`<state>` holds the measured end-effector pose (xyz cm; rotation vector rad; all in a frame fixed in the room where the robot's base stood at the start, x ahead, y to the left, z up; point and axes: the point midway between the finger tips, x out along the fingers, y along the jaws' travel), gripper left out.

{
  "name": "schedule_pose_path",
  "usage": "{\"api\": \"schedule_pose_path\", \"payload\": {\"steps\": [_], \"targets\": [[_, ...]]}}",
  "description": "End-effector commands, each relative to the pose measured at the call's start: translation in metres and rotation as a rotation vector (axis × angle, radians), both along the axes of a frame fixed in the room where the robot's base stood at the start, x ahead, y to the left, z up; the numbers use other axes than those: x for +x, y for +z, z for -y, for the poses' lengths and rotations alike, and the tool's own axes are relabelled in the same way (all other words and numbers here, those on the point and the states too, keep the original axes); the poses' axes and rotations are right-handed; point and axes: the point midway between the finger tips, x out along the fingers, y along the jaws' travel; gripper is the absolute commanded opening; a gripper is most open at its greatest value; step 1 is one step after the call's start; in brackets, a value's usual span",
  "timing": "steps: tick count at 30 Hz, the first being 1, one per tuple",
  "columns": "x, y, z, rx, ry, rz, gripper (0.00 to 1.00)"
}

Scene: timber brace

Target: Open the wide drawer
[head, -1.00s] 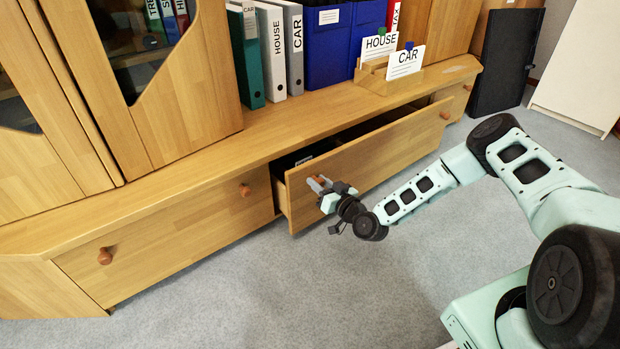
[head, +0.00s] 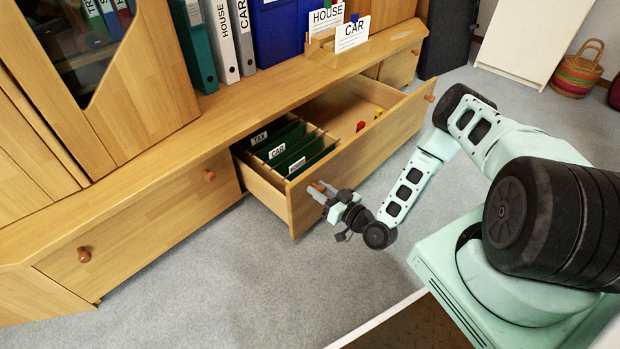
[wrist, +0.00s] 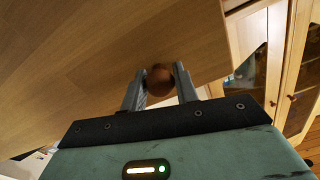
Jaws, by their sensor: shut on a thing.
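The wide drawer (head: 374,149) is pulled well out of the low wooden cabinet. Its inside shows in the head view, with dark green dividers labelled TAX, CAR and HOUSE at its left end. Small red and yellow items (head: 378,113) lie toward its right end. My gripper (head: 318,189) is at the left part of the drawer front, shut on the round wooden knob (wrist: 160,80). In the wrist view the knob sits between the two fingers, against the drawer front (wrist: 90,60). The drawer's other knob (head: 430,98) is near the right end of its front.
A closed drawer (head: 150,215) with two knobs is at the left. Binders (head: 219,35) and a wooden card holder (head: 322,52) with HOUSE and CAR cards stand on the cabinet top. Grey carpet (head: 230,275) in front is clear. A woven basket (head: 577,72) stands far right.

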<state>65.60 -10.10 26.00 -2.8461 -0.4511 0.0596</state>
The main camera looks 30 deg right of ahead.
Motion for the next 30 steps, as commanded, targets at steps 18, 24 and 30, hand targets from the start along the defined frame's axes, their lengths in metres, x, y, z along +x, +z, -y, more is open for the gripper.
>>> {"api": "schedule_pose_path", "payload": {"steps": [18, 24, 30], "targets": [[-0.023, 0.0, 0.007, 0.0, 0.0, 0.0, 0.0], [-0.023, -0.001, 0.007, 0.0, 0.0, 0.0, 0.44], [-0.023, 0.0, 0.007, 0.0, 0.0, 0.0, 0.5]]}}
